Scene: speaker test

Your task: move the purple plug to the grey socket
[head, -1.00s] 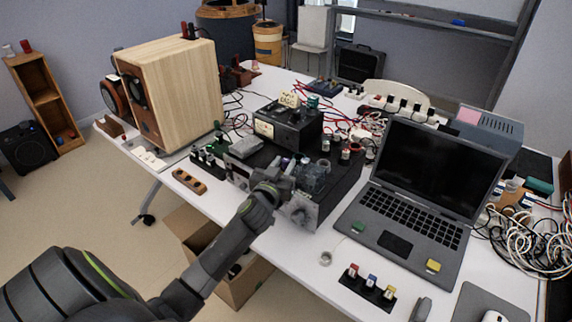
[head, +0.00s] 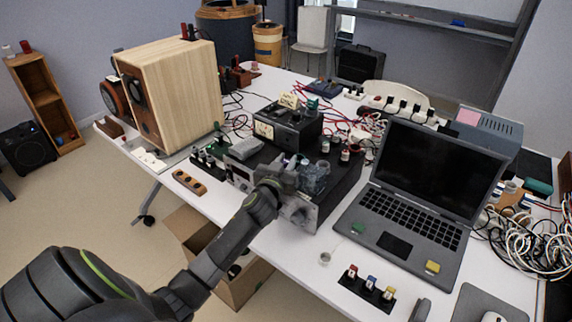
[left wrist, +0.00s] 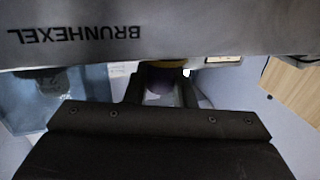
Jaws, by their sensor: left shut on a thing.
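My left gripper (head: 283,177) is at the front edge of the black amplifier (head: 268,157), in the middle of the table. In the left wrist view its two fingers (left wrist: 162,90) are shut on the purple plug (left wrist: 160,88), which shows dimly between them. A yellow part lies just beyond the plug, below the grey panel. In the head view the gripper hides the plug. I cannot make out the grey socket in either view. My right gripper is not in view.
A grey panel lettered BRUNHEXEL (left wrist: 150,30) fills the top of the left wrist view, close to the fingers. A wooden speaker (head: 180,95) stands left, an open laptop (head: 420,190) right. Coloured plugs stand in a black holder (head: 367,288) at the front.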

